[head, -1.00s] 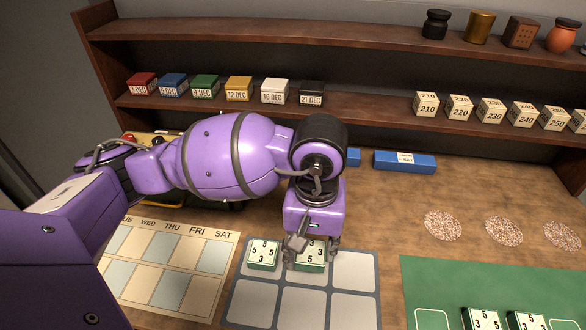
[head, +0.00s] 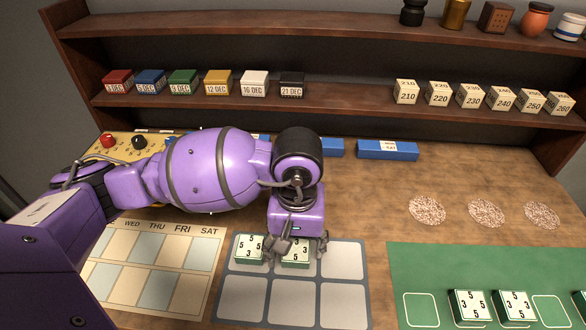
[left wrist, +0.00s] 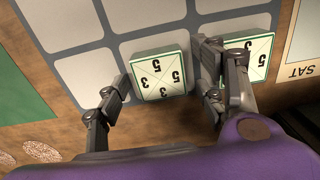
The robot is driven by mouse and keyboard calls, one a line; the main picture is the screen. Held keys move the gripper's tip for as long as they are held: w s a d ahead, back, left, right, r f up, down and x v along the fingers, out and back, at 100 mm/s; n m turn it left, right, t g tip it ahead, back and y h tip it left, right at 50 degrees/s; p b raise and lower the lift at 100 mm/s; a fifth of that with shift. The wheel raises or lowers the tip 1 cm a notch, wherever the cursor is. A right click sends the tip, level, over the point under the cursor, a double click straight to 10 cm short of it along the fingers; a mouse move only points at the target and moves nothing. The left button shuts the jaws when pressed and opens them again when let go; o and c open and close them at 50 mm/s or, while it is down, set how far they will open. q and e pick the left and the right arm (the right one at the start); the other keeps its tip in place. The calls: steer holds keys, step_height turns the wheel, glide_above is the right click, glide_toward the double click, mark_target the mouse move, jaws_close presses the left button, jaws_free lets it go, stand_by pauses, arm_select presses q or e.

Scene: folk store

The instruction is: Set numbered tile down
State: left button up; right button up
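A numbered tile (head: 297,256), white on top with a green rim and 5s and 3s, lies in the upper middle cell of the grey grid mat (head: 345,260). In the left wrist view this tile (left wrist: 160,74) lies flat between my fingers. My left gripper (head: 299,247) is low over it, fingers parted on either side, with a small gap visible at one side in the left wrist view (left wrist: 163,82). A second similar tile (head: 249,248) sits in the upper left cell, close beside one finger. My right gripper is not in view.
A calendar board (head: 170,262) lies left of the mat. Blue blocks (head: 387,150) stand behind. Shelves (head: 340,108) hold date blocks and numbered cubes. The mat's right cells are empty.

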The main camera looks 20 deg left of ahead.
mark_target(297, 249)
arm_select(q)
step_height(297, 249, up, 13)
steer(key=shift+f, duration=0.2)
stand_by(0.5)
